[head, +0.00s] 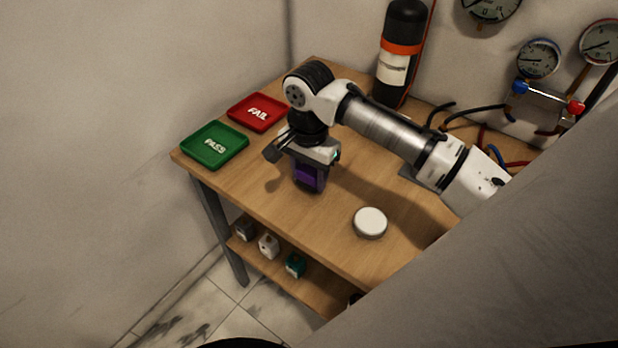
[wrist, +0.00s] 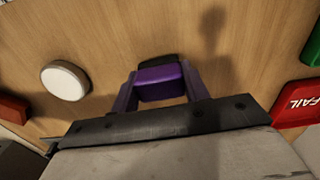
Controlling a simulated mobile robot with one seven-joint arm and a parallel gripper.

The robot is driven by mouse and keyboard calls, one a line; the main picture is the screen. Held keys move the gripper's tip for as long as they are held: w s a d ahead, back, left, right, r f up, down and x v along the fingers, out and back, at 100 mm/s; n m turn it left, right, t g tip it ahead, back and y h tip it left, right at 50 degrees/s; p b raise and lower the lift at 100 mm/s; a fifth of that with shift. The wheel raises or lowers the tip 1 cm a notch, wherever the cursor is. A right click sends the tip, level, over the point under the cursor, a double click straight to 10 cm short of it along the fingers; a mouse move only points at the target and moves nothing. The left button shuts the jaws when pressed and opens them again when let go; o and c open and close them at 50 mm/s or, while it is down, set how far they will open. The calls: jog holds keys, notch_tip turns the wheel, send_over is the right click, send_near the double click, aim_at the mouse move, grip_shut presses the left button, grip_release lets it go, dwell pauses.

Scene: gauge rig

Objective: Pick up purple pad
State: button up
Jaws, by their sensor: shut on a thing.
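The purple pad (head: 308,177) is a small purple block with a dark part, at my gripper over the wooden table. My gripper (head: 309,181) points down at the middle of the table and is shut on the pad. In the wrist view the purple pad (wrist: 160,82) sits between the two fingers of my gripper (wrist: 160,90), one on each side. I cannot tell whether the pad touches the table.
A white round disc (head: 370,222) lies on the wooden table (head: 345,205) to the right. A green PASS tray (head: 215,146) and a red FAIL tray (head: 257,112) are at the left. A black cylinder (head: 403,50) stands at the back. Small blocks sit on the lower shelf.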

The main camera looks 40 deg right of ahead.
aim_at(309, 170)
notch_tip(309, 170, up, 18)
jog(key=shift+r+b, duration=0.2)
jog(key=shift+b, duration=0.25)
jog(key=shift+o, duration=1.2)
jog(key=shift+c, duration=0.6)
jog(key=shift+f, duration=0.1)
